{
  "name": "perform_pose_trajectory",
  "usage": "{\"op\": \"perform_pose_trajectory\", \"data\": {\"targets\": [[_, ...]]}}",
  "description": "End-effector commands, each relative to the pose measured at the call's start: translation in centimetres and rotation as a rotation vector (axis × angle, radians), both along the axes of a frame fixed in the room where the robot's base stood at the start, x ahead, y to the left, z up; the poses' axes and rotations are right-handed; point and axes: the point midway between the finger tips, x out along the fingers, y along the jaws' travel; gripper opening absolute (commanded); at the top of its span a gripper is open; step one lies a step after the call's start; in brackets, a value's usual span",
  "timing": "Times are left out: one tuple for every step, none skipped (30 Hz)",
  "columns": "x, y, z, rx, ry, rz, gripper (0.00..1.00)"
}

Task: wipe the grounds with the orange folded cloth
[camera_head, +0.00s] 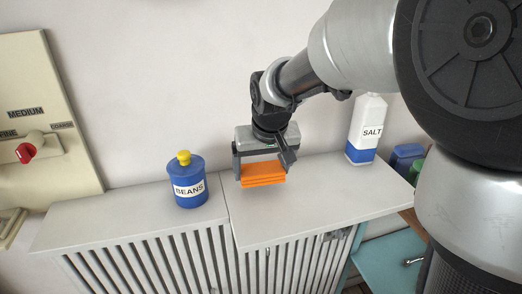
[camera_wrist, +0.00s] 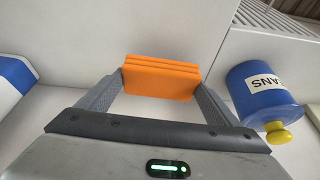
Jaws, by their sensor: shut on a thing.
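The orange folded cloth (camera_head: 262,174) is held between the fingers of my gripper (camera_head: 262,168), low over the right part of the white slatted cabinet top. In the wrist view the cloth (camera_wrist: 160,78) sits between both fingertips of my gripper (camera_wrist: 160,84), which press on its two ends. I cannot tell whether the cloth touches the surface. No grounds can be made out in either view; the cloth and gripper may hide them.
A blue BEANS jar (camera_head: 188,184) with a yellow knob stands left of my gripper. A white and blue SALT carton (camera_head: 366,130) stands at the back right. A panel with a red knob (camera_head: 26,152) is at far left. The white top (camera_head: 300,215) is clear in front.

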Motion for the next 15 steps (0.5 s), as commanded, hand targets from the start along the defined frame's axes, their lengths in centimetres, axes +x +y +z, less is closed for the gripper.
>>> {"op": "perform_pose_trajectory", "data": {"targets": [[0.1,0.0,0.9,0.000,0.000,0.000,0.64],[0.1,0.0,1.1,0.000,0.000,-0.001,0.64],[0.2,0.0,1.5,0.000,0.000,-0.001,0.64],[0.2,-0.1,1.8,0.000,0.000,-0.001,0.64],[0.3,-0.1,2.1,0.000,0.000,-0.001,0.64],[0.4,-0.1,2.4,0.000,0.000,-0.001,0.64],[0.4,-0.1,2.7,0.001,-0.001,-0.001,0.64],[0.5,-0.1,3.0,0.001,-0.001,-0.002,0.64],[0.5,-0.1,3.3,0.001,-0.001,-0.002,0.64],[0.6,-0.1,3.6,0.000,-0.001,-0.002,0.64],[0.6,-0.1,3.8,0.000,-0.001,-0.002,0.64],[0.7,-0.1,4.0,0.000,-0.001,-0.002,0.64],[0.7,-0.2,4.2,0.000,-0.001,-0.002,0.64],[0.7,-0.2,4.3,0.000,0.000,-0.002,0.64],[0.7,-0.2,4.3,0.000,0.000,-0.002,0.64]]}}
